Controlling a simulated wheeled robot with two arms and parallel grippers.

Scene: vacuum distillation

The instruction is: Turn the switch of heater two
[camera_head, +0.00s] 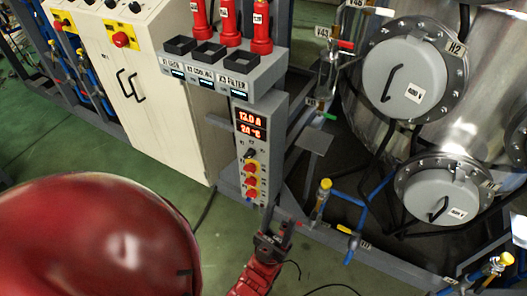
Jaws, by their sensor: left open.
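A grey control box (268,130) stands upright in the middle of the view, with a red-lit display (251,124) reading about 13.0 A and 24 °C. Below the display are a black rotary switch (249,153) and several red and yellow knobs (251,181) in a column. The labels are too small to read, so I cannot tell which one belongs to heater two. My left gripper (279,230) is open and empty, below and slightly right of the lowest knob, apart from the box. My right gripper is not in view.
A cream cabinet (150,95) with black handles stands left of the box. Red cylinders (231,25) sit above it. Steel vessels with round hatches (413,78) and a pipe frame with valves (325,186) are on the right. Green floor (150,165) is open at the left.

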